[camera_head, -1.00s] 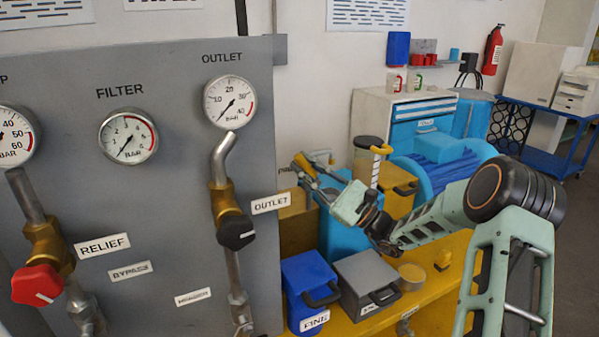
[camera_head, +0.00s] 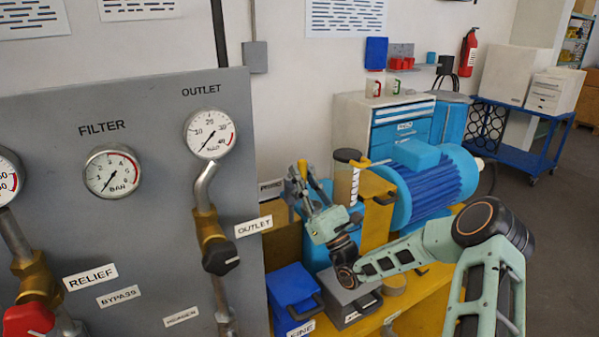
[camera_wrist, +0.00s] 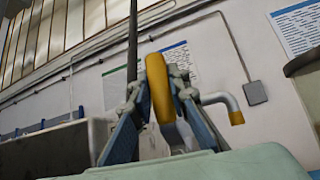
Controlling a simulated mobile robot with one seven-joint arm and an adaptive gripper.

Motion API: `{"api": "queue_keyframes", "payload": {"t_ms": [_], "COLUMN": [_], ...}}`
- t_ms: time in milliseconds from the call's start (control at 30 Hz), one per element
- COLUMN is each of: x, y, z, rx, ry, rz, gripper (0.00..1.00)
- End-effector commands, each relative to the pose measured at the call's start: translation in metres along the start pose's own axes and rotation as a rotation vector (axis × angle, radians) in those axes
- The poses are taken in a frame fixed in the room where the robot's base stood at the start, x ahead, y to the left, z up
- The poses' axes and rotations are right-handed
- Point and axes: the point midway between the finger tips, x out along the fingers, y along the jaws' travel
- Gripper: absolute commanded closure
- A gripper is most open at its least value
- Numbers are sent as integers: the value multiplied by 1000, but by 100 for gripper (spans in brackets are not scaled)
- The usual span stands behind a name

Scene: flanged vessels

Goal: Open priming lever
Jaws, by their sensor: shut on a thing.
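The priming lever shows its yellow handle (camera_wrist: 159,88), which stands upright between my fingers in the wrist view. In the head view a small part of the yellow handle (camera_head: 303,169) shows at my fingertips. My gripper (camera_head: 302,178) is shut on it, with the fingers pointing up and slightly left. It also shows in the wrist view (camera_wrist: 158,100), with a blue-grey finger on each side of the handle. The lever's lower part and pivot are hidden behind my gripper and hand.
The grey gauge panel (camera_head: 130,200) with the outlet valve (camera_head: 216,245) stands left of my gripper. Blue (camera_head: 292,290) and grey (camera_head: 345,295) boxes sit below.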

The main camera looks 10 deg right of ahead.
Motion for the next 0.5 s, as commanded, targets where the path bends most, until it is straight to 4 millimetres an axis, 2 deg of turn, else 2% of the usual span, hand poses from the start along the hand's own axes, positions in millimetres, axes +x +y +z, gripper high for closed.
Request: {"api": "queue_keyframes", "payload": {"t_ms": [433,467,500], "x": [-1,-1,-1], "y": [-2,-2,-2], "z": [-1,-1,-1], "rx": [9,9,8], "ry": [0,0,0], "rz": [-10,-10,-10], "gripper": [100,81,77]}}
